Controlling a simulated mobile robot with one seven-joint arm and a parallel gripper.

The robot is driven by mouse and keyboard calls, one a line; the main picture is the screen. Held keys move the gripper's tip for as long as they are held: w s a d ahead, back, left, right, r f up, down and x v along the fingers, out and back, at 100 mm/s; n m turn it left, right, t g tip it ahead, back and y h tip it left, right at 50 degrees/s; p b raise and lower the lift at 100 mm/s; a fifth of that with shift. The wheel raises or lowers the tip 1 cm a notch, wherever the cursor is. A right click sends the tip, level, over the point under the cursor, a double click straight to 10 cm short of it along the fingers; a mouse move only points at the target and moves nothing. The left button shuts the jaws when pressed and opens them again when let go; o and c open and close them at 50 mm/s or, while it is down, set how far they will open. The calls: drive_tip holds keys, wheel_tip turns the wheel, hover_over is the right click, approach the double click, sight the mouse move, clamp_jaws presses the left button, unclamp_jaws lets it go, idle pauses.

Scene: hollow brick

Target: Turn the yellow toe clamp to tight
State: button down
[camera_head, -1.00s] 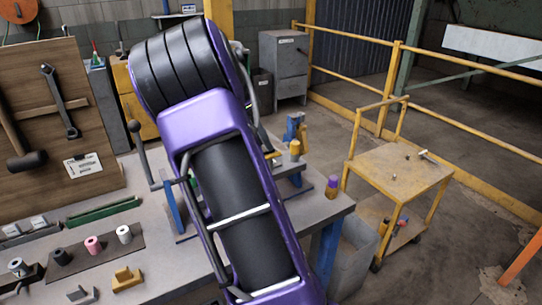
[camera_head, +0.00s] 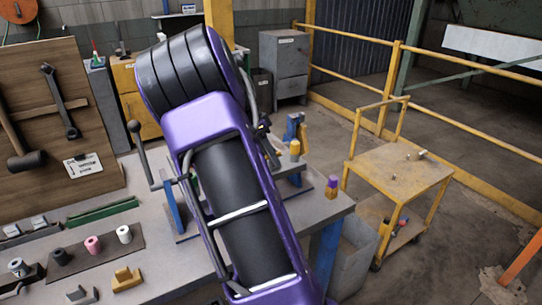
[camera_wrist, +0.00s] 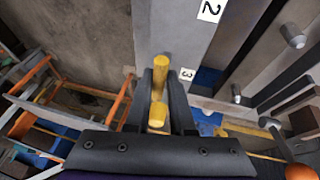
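In the wrist view my gripper (camera_wrist: 159,78) has its two dark fingers close together, one on each side of a yellow bar, the toe clamp (camera_wrist: 157,117). The yellow fills the narrow gap between the fingers, and its far end shows at the fingertips. A small label reading 3 lies just right of the fingertips. In the head view my purple and black arm covers the gripper. I cannot tell the clamp's turn angle from these views.
The grey bench (camera_head: 160,255) holds a lever, spools and a small yellow block (camera_head: 126,278). A blue fixture with a yellow part (camera_head: 295,148) stands right of my arm. A yellow cart (camera_head: 400,172) and railing are farther right. In the wrist view an orange ball (camera_wrist: 300,172) is at lower right.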

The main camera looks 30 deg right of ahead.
idle(0.5)
drive_tip(key=n+b, duration=0.1)
drive_tip(key=n, duration=0.1)
drive_tip(key=n+t+b, duration=0.1)
drive_tip(key=shift+f+n+t+h, duration=0.1)
drive_tip(key=shift+n+t+h, duration=0.2)
drive_tip(key=shift+n, duration=0.1)
drive_tip(key=n+t+b, duration=0.2)
drive_tip(key=n, duration=0.3)
drive_tip(key=n+t, duration=0.1)
drive_tip(key=n, duration=0.1)
drive_tip(key=n+t+y, duration=0.1)
drive_tip(key=n, duration=0.2)
drive_tip(key=shift+a+b, duration=0.1)
drive_tip(key=shift+b, duration=0.2)
drive_tip(key=shift+n+t+y+b, duration=0.35)
drive_tip(key=shift+n+t+y, duration=0.35)
drive_tip(key=shift+n, duration=1.3)
drive_tip(key=shift+a, duration=0.1)
drive_tip(key=c, duration=0.8)
unclamp_jaws()
drive_tip(key=shift+w, duration=0.1)
